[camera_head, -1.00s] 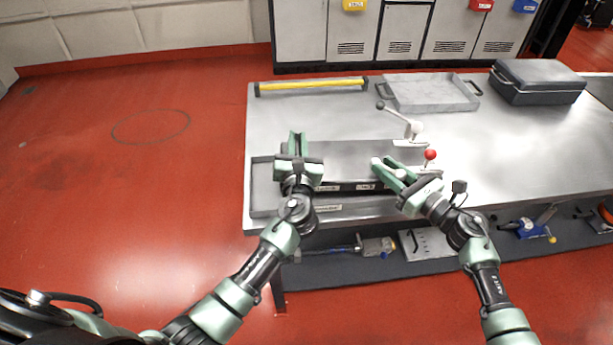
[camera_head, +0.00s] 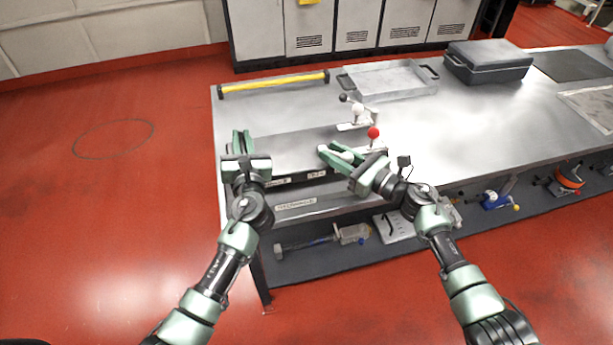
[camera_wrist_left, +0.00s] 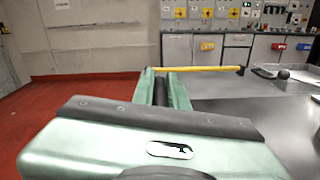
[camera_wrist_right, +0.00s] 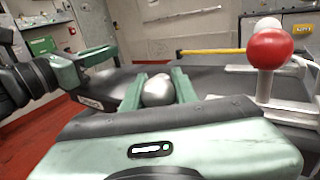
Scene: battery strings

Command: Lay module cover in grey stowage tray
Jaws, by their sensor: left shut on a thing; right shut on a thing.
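The module cover looks like a flat dark grey plate (camera_head: 288,152) at the bench's near left, between my two grippers. Labels show along the front edge below it. I cannot tell whether it rests or is lifted. My left gripper (camera_head: 241,140) is shut at its left end; a dark strip (camera_wrist_left: 160,92) lies between the fingers. My right gripper (camera_head: 334,152) is at its right part, shut on a silver rounded knob (camera_wrist_right: 158,90). The shallow grey stowage tray (camera_head: 388,95), with dark handles, stands at the bench's back and looks empty.
A toggle clamp with a red knob (camera_head: 373,132) stands just right of the cover, and one with a black knob (camera_head: 343,98) behind. A yellow bar (camera_head: 273,84) lies at the back left. A dark case (camera_head: 487,65) stands right of the tray. Bench right of the clamps is clear.

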